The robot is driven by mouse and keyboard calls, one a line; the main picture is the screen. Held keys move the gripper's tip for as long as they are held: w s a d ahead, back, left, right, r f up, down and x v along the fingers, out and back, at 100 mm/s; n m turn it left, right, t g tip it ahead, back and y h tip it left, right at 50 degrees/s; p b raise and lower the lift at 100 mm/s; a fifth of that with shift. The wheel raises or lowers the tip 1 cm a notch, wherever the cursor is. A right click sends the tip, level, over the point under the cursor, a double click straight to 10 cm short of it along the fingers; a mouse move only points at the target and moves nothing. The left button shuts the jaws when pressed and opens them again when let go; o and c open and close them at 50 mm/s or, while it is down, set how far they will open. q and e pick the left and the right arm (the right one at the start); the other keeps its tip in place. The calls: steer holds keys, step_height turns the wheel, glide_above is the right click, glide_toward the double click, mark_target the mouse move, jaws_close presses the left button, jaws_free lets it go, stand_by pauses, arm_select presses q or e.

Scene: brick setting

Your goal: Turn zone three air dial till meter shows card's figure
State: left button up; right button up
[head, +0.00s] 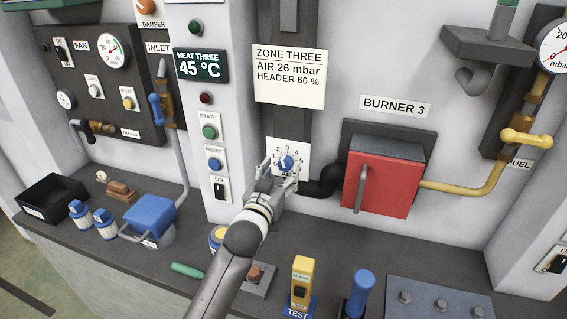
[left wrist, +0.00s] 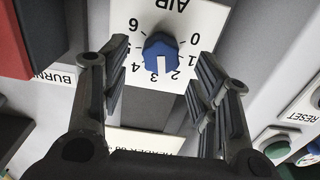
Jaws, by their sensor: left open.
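The zone three air dial is a blue knob (head: 287,161) on a white numbered plate marked AIR. In the left wrist view the blue knob (left wrist: 161,50) appears upside down, its white pointer between 2 and 3. My left gripper (head: 280,168) is open, its fingers on either side of the knob; in the left wrist view the gripper (left wrist: 162,58) shows the knob between and beyond its fingertips. Contact cannot be told. The card (head: 289,76) reads AIR 26 mbar, HEADER 60 %. A round mbar meter (head: 556,47) is cut off at the right edge; its reading is unclear. My right gripper is out of view.
A red burner box (head: 382,183) with a handle stands right of the dial, joined by a black pipe. Left are a 45 °C display (head: 200,66) and buttons. The counter below holds a blue lidded box (head: 151,215), a yellow tester (head: 302,283) and a blue-handled object (head: 359,293).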

mark_target(284, 165)
arm_select(q)
steer(key=shift+x, duration=1.5)
steer(key=c, duration=1)
steer(key=shift+m+p, duration=0.3)
steer(key=shift+m, duration=0.5)
steer(key=shift+c, duration=0.2)
steer(key=o, duration=1)
steer(key=shift+o, duration=0.2)
steer(key=shift+s, duration=0.15)
steer(key=v, duration=1.1)
steer(key=shift+s, duration=0.4)
steer(key=shift+a, duration=0.1)
